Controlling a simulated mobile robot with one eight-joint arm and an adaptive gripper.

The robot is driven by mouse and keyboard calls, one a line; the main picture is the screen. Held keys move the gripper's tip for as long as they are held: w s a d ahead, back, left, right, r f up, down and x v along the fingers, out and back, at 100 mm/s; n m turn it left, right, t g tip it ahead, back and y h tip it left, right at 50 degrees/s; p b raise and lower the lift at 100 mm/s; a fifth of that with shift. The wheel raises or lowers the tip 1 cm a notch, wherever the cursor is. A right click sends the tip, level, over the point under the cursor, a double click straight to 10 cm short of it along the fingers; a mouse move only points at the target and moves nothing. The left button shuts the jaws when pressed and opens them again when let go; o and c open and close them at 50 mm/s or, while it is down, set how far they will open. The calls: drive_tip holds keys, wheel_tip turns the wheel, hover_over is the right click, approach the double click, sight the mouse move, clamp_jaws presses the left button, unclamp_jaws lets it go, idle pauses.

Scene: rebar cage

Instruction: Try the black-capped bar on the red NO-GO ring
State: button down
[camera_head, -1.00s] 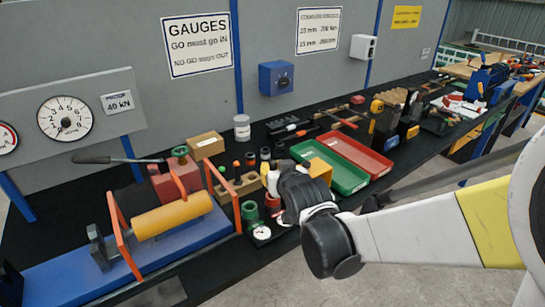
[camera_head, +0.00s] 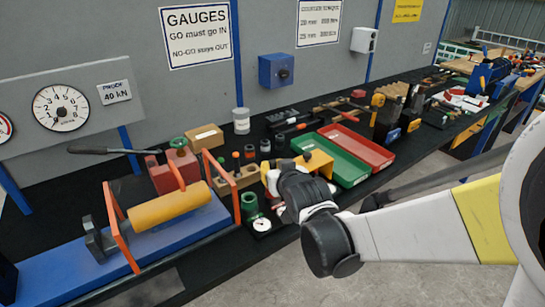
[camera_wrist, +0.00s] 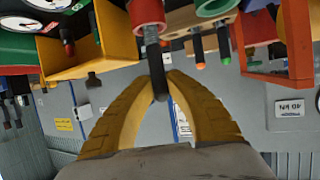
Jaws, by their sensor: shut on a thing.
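My gripper (camera_wrist: 161,82) has its two yellow fingers closed on the dark end of a grey bar, the black-capped bar (camera_wrist: 156,62), in the wrist view, which is upside down. The bar's other end meets the rim of the red NO-GO ring (camera_wrist: 147,12). I cannot tell whether it has entered the ring or only touches or overlaps it. The green ring (camera_wrist: 214,5) is beside the red one; it also shows in the head view (camera_head: 249,205). In the head view my gripper (camera_head: 268,178) is over the bench, and my wrist hides the held bar and most of the red ring.
A wooden rack (camera_head: 240,180) with capped bars stands behind the rings. An orange-framed press with a yellow cylinder (camera_head: 170,205) is to the left. A yellow box (camera_head: 319,160), green tray (camera_head: 335,162) and red tray (camera_head: 365,150) are to the right. A dial gauge (camera_head: 262,225) sits in front.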

drive_tip(key=shift+f, duration=0.3)
drive_tip(key=c, duration=1.4)
unclamp_jaws()
drive_tip(key=v, duration=1.2)
